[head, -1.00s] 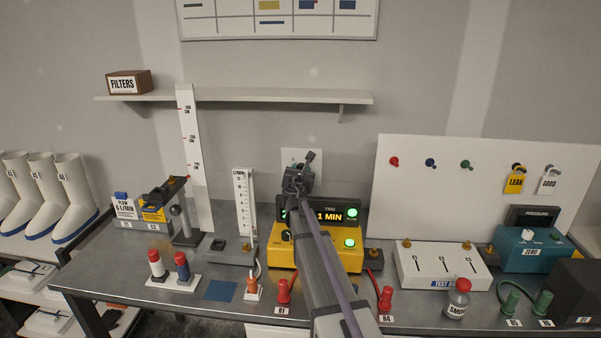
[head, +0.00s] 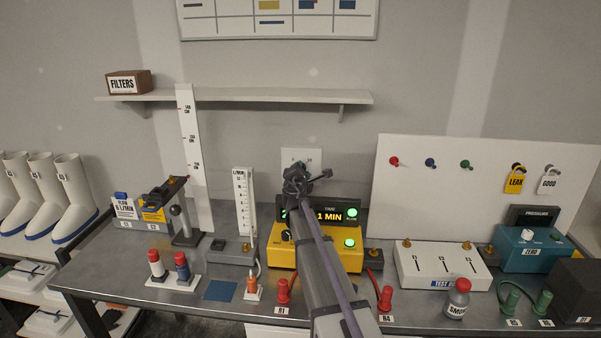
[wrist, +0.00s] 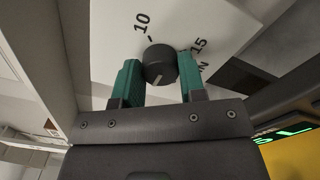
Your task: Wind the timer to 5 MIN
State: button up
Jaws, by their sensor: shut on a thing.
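The timer is a white plate (head: 302,155) on the wall above the back of the bench, mostly behind my arm in the head view. In the wrist view its white face (wrist: 110,50) shows the printed numbers 10 and 15 and part of the word MIN. The dark round knob (wrist: 160,64) stands between the green fingers of my gripper (wrist: 160,82), which is shut on it. A small pale mark shows on the knob's lower part; the number it points at is not visible. In the head view my arm hides the knob and fingers.
A yellow unit (head: 283,256) with a lit display reading "1 MIN" and green lights stands below the timer, partly behind my arm. A white flow scale (head: 244,205) stands to the left. A shelf (head: 235,96) runs above.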

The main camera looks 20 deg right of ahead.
jog(key=shift+m, duration=4.9)
jog(key=o, duration=0.9)
jog(key=v, duration=1.1)
